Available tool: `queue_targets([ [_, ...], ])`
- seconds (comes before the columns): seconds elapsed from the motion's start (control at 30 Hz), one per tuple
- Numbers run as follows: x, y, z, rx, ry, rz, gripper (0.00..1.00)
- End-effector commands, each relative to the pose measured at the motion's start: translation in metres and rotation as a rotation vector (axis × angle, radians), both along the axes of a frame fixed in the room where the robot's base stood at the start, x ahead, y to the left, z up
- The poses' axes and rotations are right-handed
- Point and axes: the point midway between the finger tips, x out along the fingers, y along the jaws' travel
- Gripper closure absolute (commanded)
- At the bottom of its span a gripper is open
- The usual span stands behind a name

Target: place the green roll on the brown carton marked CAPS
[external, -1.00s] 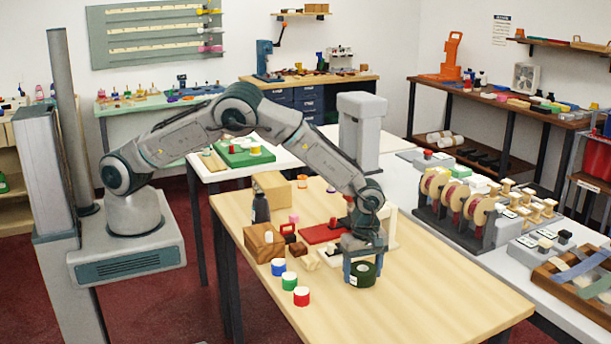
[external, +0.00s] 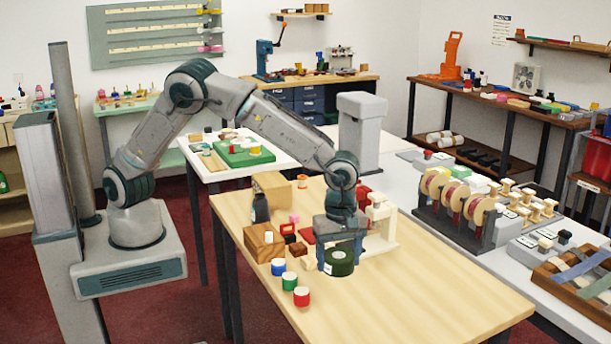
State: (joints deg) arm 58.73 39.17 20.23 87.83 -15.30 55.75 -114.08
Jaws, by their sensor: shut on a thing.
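The dark green roll (external: 338,267) is between the fingers of my gripper (external: 338,259) over the front half of the wooden table. My gripper is shut on it from above. Whether the roll clears the tabletop is hard to tell. A plain brown carton (external: 272,188) stands at the back left of the same table, behind and to the left of my gripper. No marking on it is readable from here. My gripper and the roll are well apart from it.
Between roll and carton stand a wooden block (external: 263,242), a dark bottle (external: 260,209) and small pieces. Blue, green and red pots (external: 302,297) line the table's left front. A white stand (external: 381,228) is right of my gripper. The table's front right is clear.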

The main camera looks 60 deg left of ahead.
Motion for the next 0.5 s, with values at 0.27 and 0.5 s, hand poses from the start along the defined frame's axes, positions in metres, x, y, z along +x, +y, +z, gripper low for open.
queue_targets([
  [0.27, 0.022, 0.030, 0.008, 0.000, -0.003, 0.088, 0.58],
  [0.5, 0.075, 0.137, 0.029, 0.003, -0.008, 0.387, 0.58],
])
